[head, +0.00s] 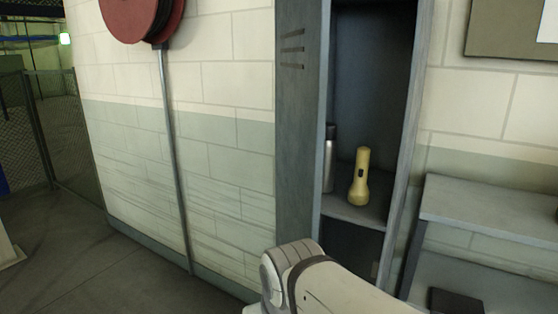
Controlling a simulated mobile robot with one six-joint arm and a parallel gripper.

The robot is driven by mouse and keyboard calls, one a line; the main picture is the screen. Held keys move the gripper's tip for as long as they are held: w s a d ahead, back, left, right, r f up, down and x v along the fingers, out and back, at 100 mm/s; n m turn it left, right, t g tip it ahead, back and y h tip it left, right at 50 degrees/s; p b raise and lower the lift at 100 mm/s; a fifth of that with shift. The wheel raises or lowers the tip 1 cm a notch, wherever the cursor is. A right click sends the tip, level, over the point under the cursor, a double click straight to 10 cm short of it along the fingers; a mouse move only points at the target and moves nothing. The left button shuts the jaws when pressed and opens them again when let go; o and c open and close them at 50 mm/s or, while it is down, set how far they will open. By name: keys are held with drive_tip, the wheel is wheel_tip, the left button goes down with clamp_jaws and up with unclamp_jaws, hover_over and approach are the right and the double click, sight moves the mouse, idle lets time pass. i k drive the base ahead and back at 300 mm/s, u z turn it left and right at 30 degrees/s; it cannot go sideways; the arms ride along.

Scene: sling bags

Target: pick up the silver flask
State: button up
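A silver flask (328,160) stands upright on a shelf inside an open grey locker. The locker's left side panel hides part of its left side. A yellow flashlight (359,177) stands on the same shelf, to the right of the flask and nearer the shelf's front. The two are apart in the picture. A pale link of my arm shows at the bottom, below the shelf. My gripper is not in view.
The locker (299,134) has narrow side walls around the opening. A grey bench or shelf unit (491,205) stands to the right, with a dark flat object (455,302) low down. A red hose reel (142,16) and a pipe (173,150) are on the left wall.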

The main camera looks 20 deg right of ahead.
sight(330, 143)
drive_tip(key=u, duration=1.75)
drive_tip(key=k, duration=1.75)
drive_tip(key=z, duration=1.55)
drive_tip(key=i, duration=1.05)
drive_tip(key=z, duration=0.05)
